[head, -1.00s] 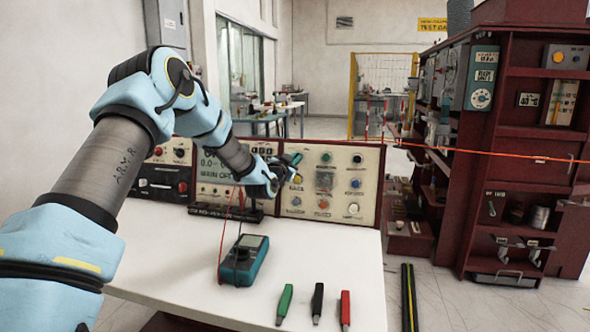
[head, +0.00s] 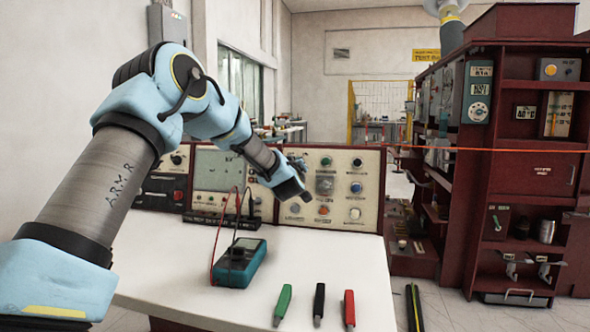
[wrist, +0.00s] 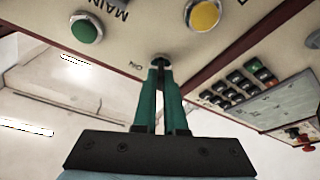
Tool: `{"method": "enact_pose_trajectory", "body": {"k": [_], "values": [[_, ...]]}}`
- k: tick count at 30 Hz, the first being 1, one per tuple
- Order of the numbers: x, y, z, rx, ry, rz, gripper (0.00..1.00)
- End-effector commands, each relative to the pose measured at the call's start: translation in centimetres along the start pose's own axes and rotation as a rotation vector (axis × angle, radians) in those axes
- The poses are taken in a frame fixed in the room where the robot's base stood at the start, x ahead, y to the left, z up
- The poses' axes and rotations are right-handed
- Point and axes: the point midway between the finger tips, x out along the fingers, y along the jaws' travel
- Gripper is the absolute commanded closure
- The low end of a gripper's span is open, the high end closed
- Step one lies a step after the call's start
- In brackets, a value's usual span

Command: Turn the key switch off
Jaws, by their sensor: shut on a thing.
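In the wrist view, my gripper (wrist: 160,75) has two green fingers brought together at a small dark key switch (wrist: 160,60) on a cream panel. The fingertips are shut on it and hide most of it, so its turned position cannot be told. A small label that seems to read "ON" sits left of it. In the head view, the cream control panel (head: 367,190) stands at the back of the white table. My wrist is in front of its left part, and the key switch is hidden there.
Near the key in the wrist view are a green button (wrist: 86,28) and a yellow button (wrist: 203,15). A teal multimeter (head: 240,262) with leads lies on the table (head: 190,290). Green, black and red probes (head: 319,304) lie at its front. A dark red cabinet (head: 530,130) stands right.

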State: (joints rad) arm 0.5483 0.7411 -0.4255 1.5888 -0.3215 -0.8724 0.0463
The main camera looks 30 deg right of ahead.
Motion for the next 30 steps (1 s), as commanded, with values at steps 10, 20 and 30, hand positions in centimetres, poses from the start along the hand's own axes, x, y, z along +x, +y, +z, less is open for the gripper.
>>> {"method": "enact_pose_trajectory", "body": {"k": [10, 20, 30], "values": [[-0.02, 0.11, 0.13, -0.212, -0.002, -0.073, 1.0], [0.01, 0.09, 0.08, -0.293, -0.003, -0.101, 1.0], [0.01, 0.08, 0.06, -0.301, -0.002, -0.104, 1.0]]}}
